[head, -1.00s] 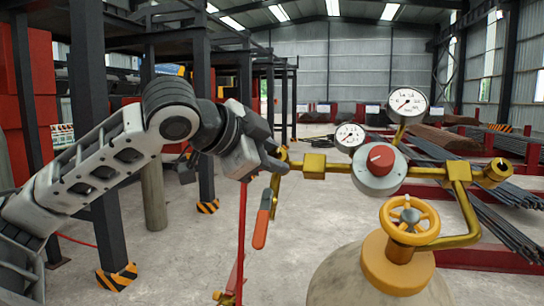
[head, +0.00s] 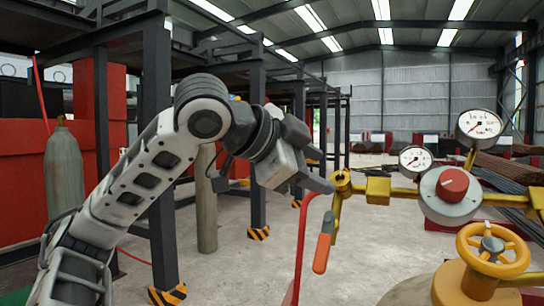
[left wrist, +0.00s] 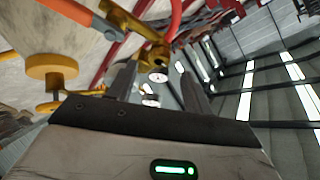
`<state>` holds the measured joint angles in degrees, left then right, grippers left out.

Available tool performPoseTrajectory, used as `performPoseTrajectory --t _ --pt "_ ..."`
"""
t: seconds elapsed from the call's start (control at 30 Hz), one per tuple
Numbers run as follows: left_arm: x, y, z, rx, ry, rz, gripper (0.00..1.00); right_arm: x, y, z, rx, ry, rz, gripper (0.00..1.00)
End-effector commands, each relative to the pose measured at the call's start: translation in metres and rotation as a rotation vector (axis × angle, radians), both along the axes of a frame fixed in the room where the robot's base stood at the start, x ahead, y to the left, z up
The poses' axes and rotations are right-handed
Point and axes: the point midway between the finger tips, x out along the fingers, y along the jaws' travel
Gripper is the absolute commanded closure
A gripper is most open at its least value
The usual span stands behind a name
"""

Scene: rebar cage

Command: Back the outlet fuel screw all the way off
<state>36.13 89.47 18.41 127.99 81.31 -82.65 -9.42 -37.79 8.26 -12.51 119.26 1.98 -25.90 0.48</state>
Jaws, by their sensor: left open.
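The brass outlet fitting (head: 342,181) is at the left end of the regulator's brass pipe; I take it for the outlet fuel screw. An orange-handled lever (head: 322,252) hangs below it. My left gripper (head: 328,184) is open, its fingertips close to the left side of the fitting. In the left wrist view the fitting (left wrist: 154,56) appears between and just beyond the two open fingers (left wrist: 158,84). Whether a finger touches it, I cannot tell. A red hose (head: 302,240) hangs near the fitting. My right gripper is not in view.
The regulator has a red knob (head: 453,184) and two gauges (head: 479,124). A yellow handwheel (head: 492,250) tops the cylinder at lower right. Dark steel posts (head: 157,160) and a grey cylinder (head: 64,172) stand left. Concrete floor is open in the middle.

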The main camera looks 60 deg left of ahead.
Motion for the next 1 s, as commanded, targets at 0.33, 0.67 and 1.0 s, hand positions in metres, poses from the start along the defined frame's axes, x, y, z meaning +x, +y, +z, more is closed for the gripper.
performPoseTrajectory --t 0.33,0.67,1.0 --pt "-0.074 -0.002 0.034 0.001 -0.005 0.003 0.50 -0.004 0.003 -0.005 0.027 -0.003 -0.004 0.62" --pt "-0.098 -0.003 0.044 0.001 0.000 0.001 0.50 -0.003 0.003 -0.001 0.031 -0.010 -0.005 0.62" --pt "-0.098 -0.003 0.044 0.000 0.001 0.001 0.50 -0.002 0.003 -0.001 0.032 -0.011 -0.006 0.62"
